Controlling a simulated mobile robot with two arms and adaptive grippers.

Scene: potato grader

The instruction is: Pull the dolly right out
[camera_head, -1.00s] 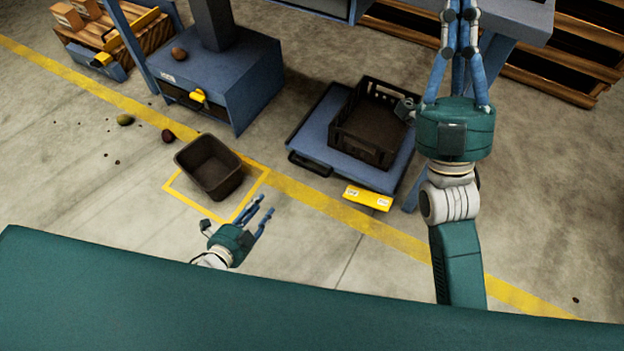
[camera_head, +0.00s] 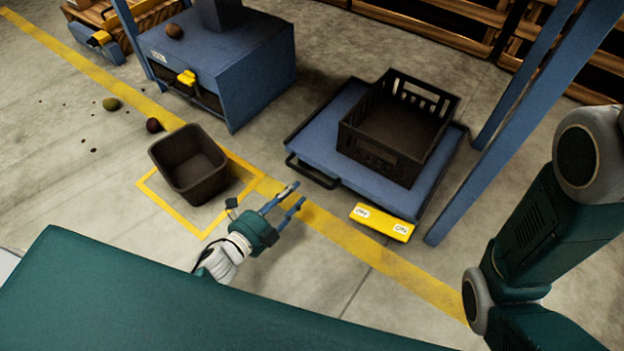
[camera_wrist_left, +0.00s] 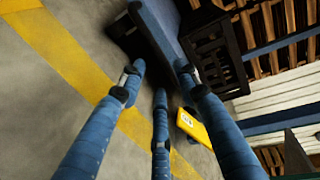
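The dolly (camera_head: 330,143) is a low blue platform with a black bar handle (camera_head: 312,171) on its near left side. A black slatted crate (camera_head: 398,128) stands on it. The dolly's blue edge also shows in the left wrist view (camera_wrist_left: 172,28), beyond the fingers. My left gripper (camera_head: 291,195) is open and empty, left of and nearer than the handle, pointing toward the dolly and apart from it. In the left wrist view its blue fingers (camera_wrist_left: 158,90) are spread. My right arm stands at the right; its gripper is out of frame.
A yellow block (camera_head: 382,222) with white labels is at the dolly's near edge. A dark bin (camera_head: 189,164) stands in a yellow floor square. A blue cabinet (camera_head: 215,70) is behind it. Blue posts (camera_head: 500,135) stand right of the dolly. The near floor is mostly clear.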

